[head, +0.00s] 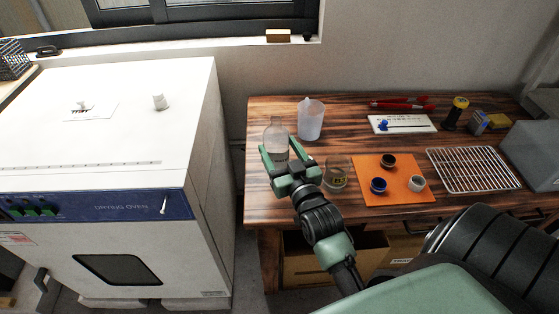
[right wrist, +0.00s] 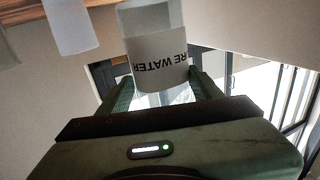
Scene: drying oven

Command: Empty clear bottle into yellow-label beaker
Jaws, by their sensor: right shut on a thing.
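The clear bottle (head: 276,132), with a white label, is held roughly upright at the left end of the table. My right gripper (head: 288,172) is shut around its lower part. In the right wrist view the bottle (right wrist: 155,60) stands between the fingers, its label partly reading "RE WATER". The yellow-label beaker (head: 336,176) is a low clear glass standing on the table, just right of my right gripper and apart from the bottle. My left gripper is not in view.
A tall translucent pitcher (head: 311,120) stands close behind the bottle. Right of the beaker lies an orange mat (head: 392,168) with three small cups, then a wire rack (head: 475,170). The white drying oven (head: 120,140) stands left, across a gap.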

